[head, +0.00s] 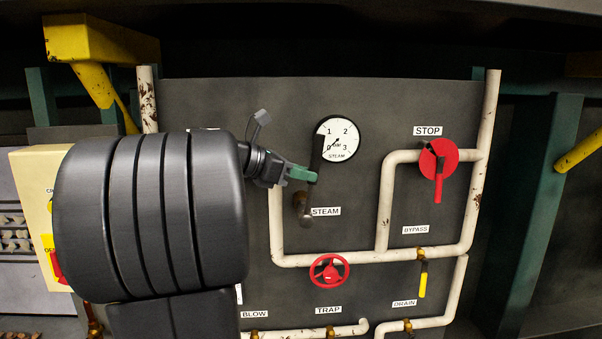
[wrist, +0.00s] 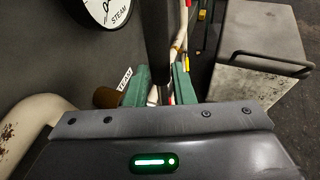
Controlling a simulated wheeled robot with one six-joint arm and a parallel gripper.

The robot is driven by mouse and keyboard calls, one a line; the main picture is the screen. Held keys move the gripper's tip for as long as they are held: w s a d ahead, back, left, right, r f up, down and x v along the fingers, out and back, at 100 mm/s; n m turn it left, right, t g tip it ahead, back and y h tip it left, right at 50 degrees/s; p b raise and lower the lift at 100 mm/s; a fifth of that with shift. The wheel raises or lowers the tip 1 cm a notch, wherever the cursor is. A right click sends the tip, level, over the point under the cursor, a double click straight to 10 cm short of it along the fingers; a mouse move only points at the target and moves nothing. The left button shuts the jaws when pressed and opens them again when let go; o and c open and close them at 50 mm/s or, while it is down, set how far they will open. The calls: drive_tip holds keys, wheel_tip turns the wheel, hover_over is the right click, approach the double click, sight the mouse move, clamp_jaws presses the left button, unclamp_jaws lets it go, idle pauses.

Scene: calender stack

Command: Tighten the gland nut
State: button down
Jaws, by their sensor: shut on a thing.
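My gripper (head: 302,174) has green fingers and is shut on a dark upright bar (head: 317,157) in front of the panel, just below the steam gauge. In the wrist view the dark bar (wrist: 156,45) runs down between the green fingers (wrist: 160,88). A brown rounded fitting (head: 303,207) sits just below the fingers, left of the STEAM label; it also shows in the wrist view (wrist: 107,97), left of the fingers. I cannot tell which part is the gland nut, or whether the bar is joined to the fitting.
The steam gauge (head: 337,139) is close to the bar. Cream pipes (head: 345,260) frame the area. A red handwheel (head: 329,270) lies below, and a red STOP lever (head: 438,185) to the right. A grey cabinet (wrist: 248,60) shows in the wrist view.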

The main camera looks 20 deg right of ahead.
sight(310, 168)
drive_tip(key=shift+w+d+p, duration=0.15)
drive_tip(key=shift+w+p, duration=0.3)
drive_tip(key=shift+w, duration=0.25)
drive_tip(key=shift+w+d+p, duration=0.15)
drive_tip(key=shift+w+p, duration=0.3)
drive_tip(key=shift+w, duration=0.2)
drive_tip(key=c, duration=2.1)
unclamp_jaws()
clamp_jaws()
drive_tip(key=shift+r, duration=0.1)
drive_tip(key=shift+d, duration=0.1)
drive_tip(key=shift+s+d+y+p, duration=0.15)
drive_tip(key=shift+d+y+p, duration=0.3)
drive_tip(key=shift+y, duration=0.05)
drive_tip(key=shift+s+d+m+y, duration=0.15)
drive_tip(key=shift+d+m+y, duration=0.15)
drive_tip(key=shift+d+y, duration=0.2)
